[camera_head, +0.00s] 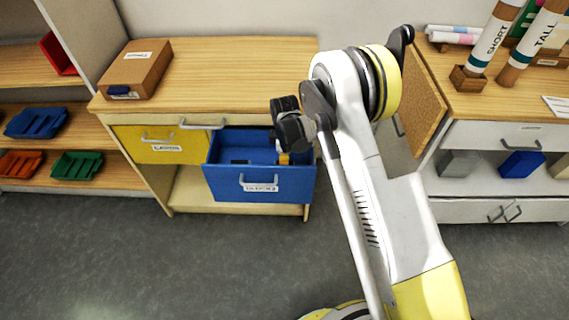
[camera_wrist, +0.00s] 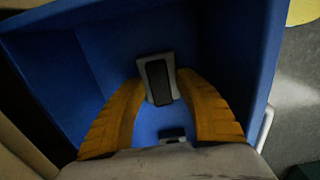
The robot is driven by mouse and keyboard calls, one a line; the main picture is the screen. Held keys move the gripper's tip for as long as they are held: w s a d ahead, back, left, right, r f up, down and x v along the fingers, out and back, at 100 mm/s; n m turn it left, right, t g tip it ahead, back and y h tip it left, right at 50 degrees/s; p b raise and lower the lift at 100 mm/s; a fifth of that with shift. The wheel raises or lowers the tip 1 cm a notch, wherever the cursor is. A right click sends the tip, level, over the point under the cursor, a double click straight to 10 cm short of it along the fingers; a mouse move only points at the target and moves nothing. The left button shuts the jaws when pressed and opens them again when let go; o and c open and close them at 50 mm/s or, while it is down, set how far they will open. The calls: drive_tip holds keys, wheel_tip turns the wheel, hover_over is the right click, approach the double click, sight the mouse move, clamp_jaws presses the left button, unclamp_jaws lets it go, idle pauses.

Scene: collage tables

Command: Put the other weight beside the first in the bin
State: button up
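A blue bin (camera_head: 258,186), an open-topped drawer pulled out of the left cabinet, has a grey handle and a label on its front. My gripper (camera_head: 285,157) reaches down over its right part, with one yellow fingertip showing. In the wrist view, the two yellow fingers (camera_wrist: 161,82) close on both sides of a light grey weight (camera_wrist: 143,68) with a dark face. A second, smaller-looking grey and dark piece (camera_wrist: 172,134) shows lower between the fingers, partly hidden by the gripper body. A dark piece (camera_head: 240,162) lies in the bin's left part in the head view.
A yellow drawer (camera_head: 158,148) is left of the bin. A cardboard box (camera_head: 136,70) sits on the wooden top. At right, a grey block (camera_head: 460,163) and a blue block (camera_head: 521,164) stand on a shelf. The floor in front is clear.

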drive_tip(key=s+d+r+m+t+p, duration=0.1)
drive_tip(key=d+r+m+p, duration=0.15)
drive_tip(key=r, duration=0.95)
drive_tip(key=s+d+r+m+p, duration=0.1)
drive_tip(key=d+r+p, duration=0.15)
drive_tip(key=r, duration=0.85)
drive_tip(key=s+d+r+m+t, duration=0.1)
drive_tip(key=s+d+r+m, duration=0.15)
drive_tip(key=r, duration=0.35)
drive_tip(key=s+d+r+m+t, duration=0.1)
drive_tip(key=s+d+r+m, duration=0.1)
drive_tip(key=s+r, duration=0.25)
drive_tip(key=s+d+r+m+t, duration=0.2)
drive_tip(key=s+d+r+m, duration=0.1)
drive_tip(key=s, duration=0.6)
drive_tip(key=s+d+r+m+t, duration=0.2)
drive_tip(key=s+d+m, duration=0.3)
drive_tip(key=s, duration=0.4)
drive_tip(key=shift+d+r+m, duration=0.35)
drive_tip(key=shift+r+m, duration=0.15)
drive_tip(key=shift+m, duration=0.3)
